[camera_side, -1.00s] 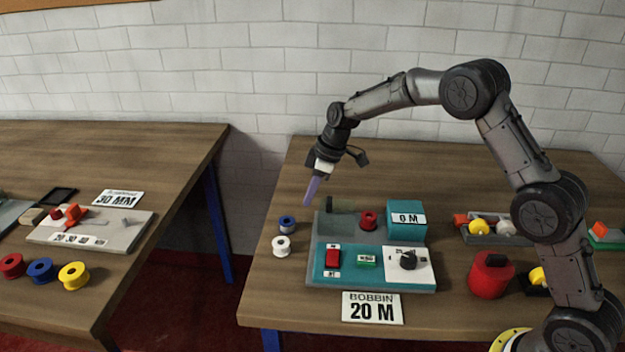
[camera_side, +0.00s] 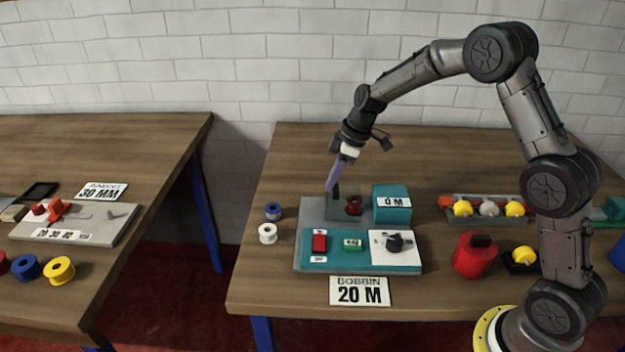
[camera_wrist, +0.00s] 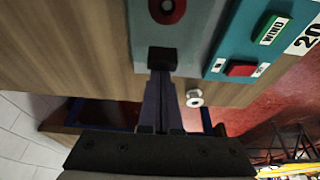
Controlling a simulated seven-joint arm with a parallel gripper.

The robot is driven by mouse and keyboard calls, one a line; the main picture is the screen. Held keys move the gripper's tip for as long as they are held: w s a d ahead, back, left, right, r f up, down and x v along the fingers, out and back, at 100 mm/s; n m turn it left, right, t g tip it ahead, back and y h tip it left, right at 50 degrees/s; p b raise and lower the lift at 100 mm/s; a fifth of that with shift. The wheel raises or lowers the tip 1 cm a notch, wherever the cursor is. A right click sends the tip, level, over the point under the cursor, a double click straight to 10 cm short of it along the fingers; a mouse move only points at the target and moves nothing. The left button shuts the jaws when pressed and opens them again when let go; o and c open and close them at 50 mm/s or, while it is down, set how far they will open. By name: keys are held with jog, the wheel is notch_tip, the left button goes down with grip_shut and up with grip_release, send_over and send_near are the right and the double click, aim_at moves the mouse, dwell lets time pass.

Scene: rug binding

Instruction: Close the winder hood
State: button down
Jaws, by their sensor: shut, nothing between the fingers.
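The winder (camera_side: 311,264) is a teal and grey machine on the right table. Its hood (camera_side: 341,211) looks like a tinted see-through panel with a black handle (camera_side: 336,187) at its upper edge. It stands partly raised at the left of the red bobbin (camera_side: 353,207), which looks darkened through it; its exact angle is hard to tell. My gripper (camera_side: 331,189), with purple fingers, is shut and empty at the handle's left side. In the wrist view, my fingertips (camera_wrist: 161,77) meet the black handle (camera_wrist: 162,60) and appear to touch it.
A teal block marked 0 M (camera_side: 391,206) stands right of the bobbin. The panel has a red switch (camera_side: 319,242), a green WIND button (camera_side: 352,244) and a black knob (camera_side: 395,242). Blue (camera_side: 273,212) and white (camera_side: 268,233) spools stand left of the winder.

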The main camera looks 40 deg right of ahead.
jog(key=shift+s+d, duration=1.2)
jog(key=shift+f, duration=0.1)
jog(key=w+a, duration=0.3)
jog(key=v, duration=1)
notch_tip(320, 180, up, 9)
jog(key=n+t, duration=0.1)
jog(key=t, duration=0.1)
send_over(345, 196)
jog(key=s+a, duration=0.3)
jog(key=a, duration=0.1)
jog(key=s+a+r, duration=0.3)
jog(key=s+r, duration=0.2)
jog(key=s, duration=0.6)
jog(key=s+f+m+h, duration=0.1)
jog(key=s+f+m, duration=0.2)
jog(key=s, duration=0.3)
jog(key=s+d+f+m, duration=0.1)
jog(key=s+f+m, duration=0.2)
jog(key=s, duration=0.3)
jog(key=s+f+m+t+h, duration=0.1)
jog(key=s+f+m, duration=0.1)
jog(key=s+m, duration=0.2)
jog(key=shift+s+d+f+h, duration=0.3)
jog(key=shift+s+d+f, duration=0.1)
jog(key=shift+s, duration=0.6)
